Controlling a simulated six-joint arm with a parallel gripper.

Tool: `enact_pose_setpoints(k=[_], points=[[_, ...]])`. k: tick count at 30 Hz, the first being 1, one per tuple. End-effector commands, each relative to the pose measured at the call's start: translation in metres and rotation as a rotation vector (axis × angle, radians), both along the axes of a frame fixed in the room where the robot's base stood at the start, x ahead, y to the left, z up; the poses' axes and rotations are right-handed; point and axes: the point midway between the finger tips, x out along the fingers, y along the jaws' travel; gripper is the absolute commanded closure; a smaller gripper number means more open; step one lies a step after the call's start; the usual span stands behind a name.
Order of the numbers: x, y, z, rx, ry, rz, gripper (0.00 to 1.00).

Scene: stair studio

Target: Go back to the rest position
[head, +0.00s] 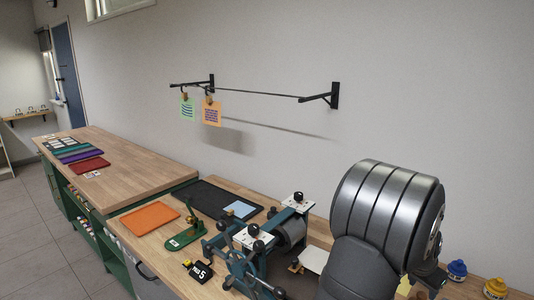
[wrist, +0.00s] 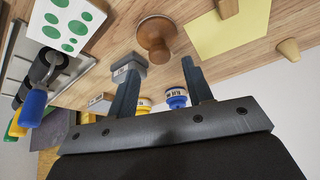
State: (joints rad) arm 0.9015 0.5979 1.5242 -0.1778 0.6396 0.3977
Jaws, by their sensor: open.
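My gripper (wrist: 160,72) shows in the wrist view with its two dark fingers apart. Nothing is held between them. A round wooden knob (wrist: 156,36) stands on the wooden bench (wrist: 118,42) beyond the fingertips. A small grey block (wrist: 129,67) with a label shows at the left fingertip; I cannot tell whether they touch. In the head view my arm rises at the right, over the near end of the bench, and its bulk hides most of the gripper.
Blue-lidded (head: 457,268) and yellow-lidded (head: 494,288) jars stand right of my arm. A teal press (head: 250,262) stands close to its left. An orange mat (head: 150,217) and dark tray (head: 213,201) lie farther left. Two cards hang on the wall rail (head: 262,91). A blue-handled roller (wrist: 32,108) shows in the wrist view.

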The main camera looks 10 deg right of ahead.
Motion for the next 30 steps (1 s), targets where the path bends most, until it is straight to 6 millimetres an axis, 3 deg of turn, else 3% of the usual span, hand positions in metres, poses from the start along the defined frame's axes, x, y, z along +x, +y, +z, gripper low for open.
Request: enact_pose_setpoints(k=[11, 15, 30], points=[[-0.011, 0.026, 0.068, -0.004, -0.003, -0.001, 0.54], [-0.006, 0.015, 0.034, 0.003, 0.002, 0.0, 0.54], [0.007, -0.018, -0.049, 0.003, 0.002, -0.001, 0.54]])
